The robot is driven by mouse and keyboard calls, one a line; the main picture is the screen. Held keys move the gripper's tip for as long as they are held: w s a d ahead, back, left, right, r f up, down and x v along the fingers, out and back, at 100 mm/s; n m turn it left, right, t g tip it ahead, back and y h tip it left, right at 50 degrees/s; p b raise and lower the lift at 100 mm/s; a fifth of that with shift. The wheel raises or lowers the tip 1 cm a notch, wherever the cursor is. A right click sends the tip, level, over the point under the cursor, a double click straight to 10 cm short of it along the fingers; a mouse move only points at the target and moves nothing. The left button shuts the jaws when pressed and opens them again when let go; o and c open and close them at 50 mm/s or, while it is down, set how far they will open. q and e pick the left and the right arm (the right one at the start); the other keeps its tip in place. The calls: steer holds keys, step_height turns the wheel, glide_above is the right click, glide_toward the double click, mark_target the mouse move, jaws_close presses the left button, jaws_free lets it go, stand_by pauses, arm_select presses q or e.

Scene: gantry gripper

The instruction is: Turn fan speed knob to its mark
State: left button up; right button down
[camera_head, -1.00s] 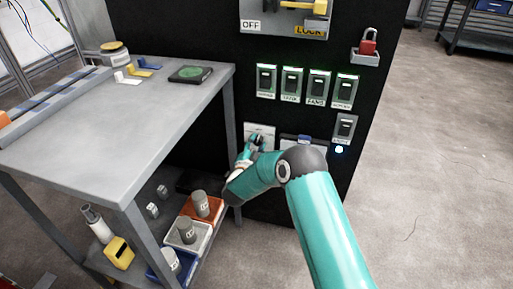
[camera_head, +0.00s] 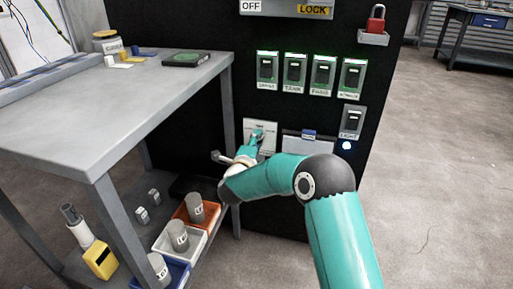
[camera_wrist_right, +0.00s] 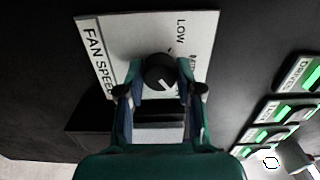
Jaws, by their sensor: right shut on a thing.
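The fan speed knob (camera_wrist_right: 160,72) is a round black knob with a white pointer line, on a white plate (camera_wrist_right: 95,30) lettered FAN SPEED in the right wrist view. The pointer slants toward the lower right of that picture. LOW is printed beside the knob; another label is partly hidden by a finger. My right gripper (camera_wrist_right: 160,90) is shut on the knob, one finger on each side. In the head view the plate (camera_head: 250,126) shows on the black cabinet, and my right gripper (camera_head: 256,137) covers the knob. My left gripper is not in view.
Lit green switches (camera_head: 295,72) sit above the plate, with a light switch (camera_head: 351,121) to the right. A grey bench (camera_head: 90,120) stands close on the left, with bins (camera_head: 165,243) on its lower shelf. Open floor (camera_head: 430,190) lies to the right.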

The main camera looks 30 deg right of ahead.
steer(key=shift+s+d+f+m, duration=0.15)
steer(key=shift+f+m, duration=0.1)
steer(key=shift+m, duration=0.25)
steer(key=c, duration=0.8)
jaws_free()
steer(key=shift+o, duration=0.2)
steer(key=shift+r, duration=0.1)
steer(key=v, duration=1.2)
